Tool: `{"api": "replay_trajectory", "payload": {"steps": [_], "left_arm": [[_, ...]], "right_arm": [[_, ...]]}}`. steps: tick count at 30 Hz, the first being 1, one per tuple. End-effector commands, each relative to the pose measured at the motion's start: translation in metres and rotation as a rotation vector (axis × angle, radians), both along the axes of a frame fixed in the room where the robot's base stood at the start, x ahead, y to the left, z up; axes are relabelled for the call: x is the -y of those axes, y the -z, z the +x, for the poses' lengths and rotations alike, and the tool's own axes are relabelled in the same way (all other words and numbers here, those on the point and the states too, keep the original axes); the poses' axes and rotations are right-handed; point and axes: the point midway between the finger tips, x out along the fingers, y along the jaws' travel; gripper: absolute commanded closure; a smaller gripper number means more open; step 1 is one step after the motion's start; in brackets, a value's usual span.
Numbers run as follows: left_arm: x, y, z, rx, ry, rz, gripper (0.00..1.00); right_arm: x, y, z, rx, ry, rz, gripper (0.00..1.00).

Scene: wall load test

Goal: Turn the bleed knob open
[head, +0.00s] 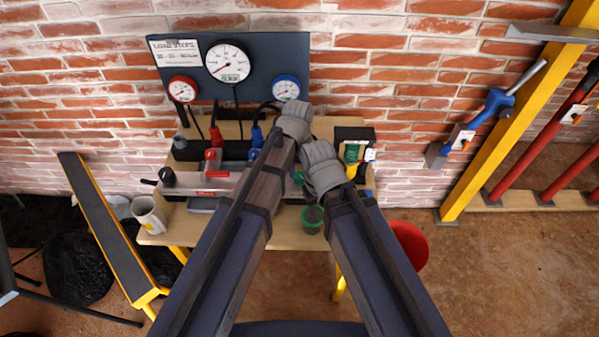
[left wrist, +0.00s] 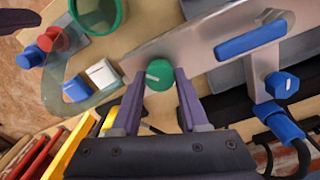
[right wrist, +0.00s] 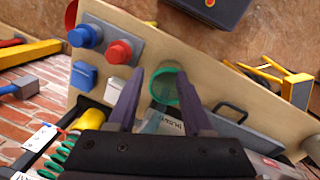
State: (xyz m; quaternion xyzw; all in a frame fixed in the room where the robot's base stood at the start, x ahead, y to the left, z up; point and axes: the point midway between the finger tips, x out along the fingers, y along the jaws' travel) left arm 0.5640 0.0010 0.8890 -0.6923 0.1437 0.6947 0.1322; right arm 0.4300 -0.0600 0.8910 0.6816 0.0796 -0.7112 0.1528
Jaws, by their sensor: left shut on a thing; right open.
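The bleed knob is a small round green knob (left wrist: 160,79) with a white line on its face, on a metal manifold (left wrist: 145,57). In the left wrist view my left gripper (left wrist: 157,72) has a finger on each side of it and is shut on it. The white line points to the left in that view. In the head view, my wrist and arms hide the left fingertips. My right gripper (right wrist: 159,74) is open and empty, with its fingers over the bench near a green cup (right wrist: 163,88).
A blue lever (left wrist: 250,38) and a blue fitting (left wrist: 282,84) are beside the knob. The gauge board (head: 262,58) stands behind the bench. A mug (head: 150,215) is at the bench's left, and a red bucket (head: 410,245) at its right. My two arms are close together.

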Motion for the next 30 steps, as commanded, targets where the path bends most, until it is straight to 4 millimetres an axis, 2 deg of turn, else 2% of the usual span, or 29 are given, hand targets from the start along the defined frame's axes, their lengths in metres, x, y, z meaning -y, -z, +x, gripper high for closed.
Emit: {"api": "replay_trajectory", "payload": {"steps": [18,30], "left_arm": [[-0.0001,0.0001,-0.0004,0.001,-0.565,0.0,1.0],[-0.0001,0.0001,-0.0004,0.001,-0.795,0.0,1.0]], "right_arm": [[0.0,0.0001,0.0,0.0,0.0,0.0,0.5],[0.0,0.0001,0.0,0.0,0.0,0.0,0.5]]}}
